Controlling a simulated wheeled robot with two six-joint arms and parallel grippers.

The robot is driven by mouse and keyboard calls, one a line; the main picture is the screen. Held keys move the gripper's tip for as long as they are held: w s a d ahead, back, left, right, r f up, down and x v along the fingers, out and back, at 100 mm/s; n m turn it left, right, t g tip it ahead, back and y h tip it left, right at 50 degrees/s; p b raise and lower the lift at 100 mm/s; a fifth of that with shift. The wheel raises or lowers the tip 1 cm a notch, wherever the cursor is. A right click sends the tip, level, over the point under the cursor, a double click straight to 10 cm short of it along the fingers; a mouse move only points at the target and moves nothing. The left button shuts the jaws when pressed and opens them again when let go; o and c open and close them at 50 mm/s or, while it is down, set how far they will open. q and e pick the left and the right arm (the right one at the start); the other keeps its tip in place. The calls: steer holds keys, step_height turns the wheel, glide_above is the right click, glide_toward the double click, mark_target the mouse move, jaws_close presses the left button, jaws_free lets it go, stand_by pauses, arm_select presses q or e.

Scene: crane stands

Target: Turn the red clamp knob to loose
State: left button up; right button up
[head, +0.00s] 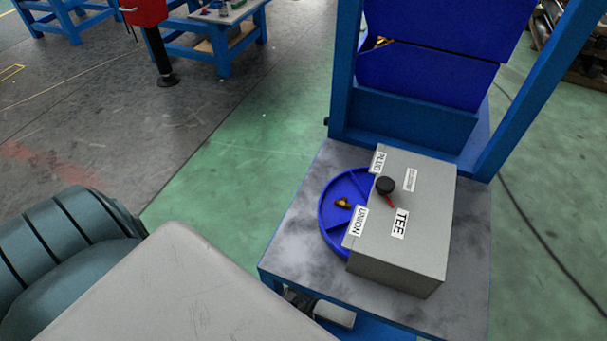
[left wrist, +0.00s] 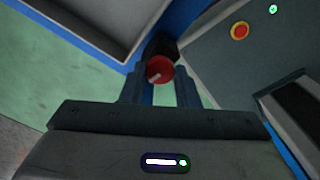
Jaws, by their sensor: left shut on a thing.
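The red clamp knob (left wrist: 160,69) shows in the left wrist view, round, with a pale slanted mark on its face and a dark mount behind it. My left gripper (left wrist: 161,80) has one finger on each side of the knob and is shut on it. The head view does not show the knob or the left gripper; a large grey shape fills its lower left. My right gripper is in neither view.
In the head view, a grey box (head: 420,265) with a black knob (head: 386,185) and PLUG, UNION and TEE labels stands over a blue divided dish (head: 329,218). In the left wrist view, a red button with yellow ring (left wrist: 239,31) sits on a grey panel.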

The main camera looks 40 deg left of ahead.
arm_select(q)
steer(key=shift+n, duration=0.6)
steer(key=o, duration=1)
steer(key=shift+r, duration=0.1)
steer(key=shift+r, duration=3.65)
